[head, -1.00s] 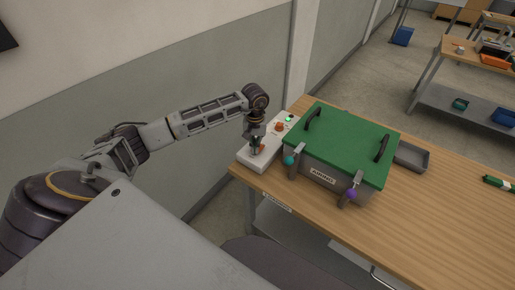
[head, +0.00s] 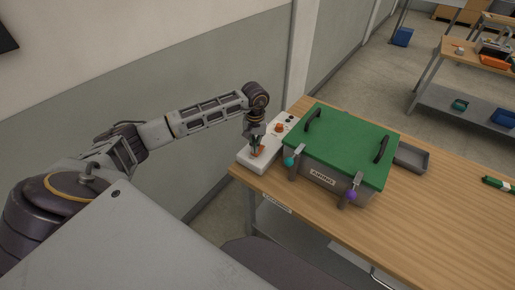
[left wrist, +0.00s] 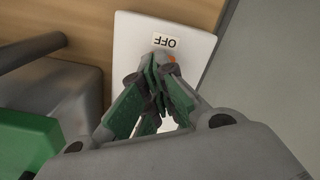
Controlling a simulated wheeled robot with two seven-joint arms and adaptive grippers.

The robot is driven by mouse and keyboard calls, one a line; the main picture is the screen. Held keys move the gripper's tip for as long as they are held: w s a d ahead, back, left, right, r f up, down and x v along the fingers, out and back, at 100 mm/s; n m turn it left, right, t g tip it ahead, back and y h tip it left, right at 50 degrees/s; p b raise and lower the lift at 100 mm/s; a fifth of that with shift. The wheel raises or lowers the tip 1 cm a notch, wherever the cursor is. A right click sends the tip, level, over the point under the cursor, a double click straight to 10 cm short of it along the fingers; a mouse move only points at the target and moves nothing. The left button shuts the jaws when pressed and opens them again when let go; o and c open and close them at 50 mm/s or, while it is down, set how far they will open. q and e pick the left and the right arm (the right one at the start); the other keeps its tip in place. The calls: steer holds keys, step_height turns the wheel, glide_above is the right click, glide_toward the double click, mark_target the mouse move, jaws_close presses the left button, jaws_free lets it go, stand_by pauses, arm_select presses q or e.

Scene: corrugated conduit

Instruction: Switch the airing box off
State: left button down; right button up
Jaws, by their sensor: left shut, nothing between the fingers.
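The airing box (head: 343,142) is a grey box with a green lid, two dark handles and front latches with a teal and a purple knob. To its left lies a white control panel (head: 246,163). The panel has an orange knob (head: 279,127) and a dark, unlit lamp (head: 290,118) at its far end. My left gripper (head: 256,152) is shut and empty, pointing down at the panel's near end by an orange part. In the left wrist view, the shut fingers (left wrist: 157,85) partly hide this orange part (left wrist: 172,58) beside an "OFF" label (left wrist: 165,41). Contact is unclear.
The wooden table (head: 440,215) is mostly clear at the right. A grey tray (head: 411,157) stands right of the box, and a green item (head: 498,184) lies at the right edge. A wall (head: 180,90) runs behind my left arm.

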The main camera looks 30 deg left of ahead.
arm_select(q)
steer(key=shift+r+p, duration=1)
steer(key=shift+r, duration=1.8)
steer(key=shift+s+f, duration=0.1)
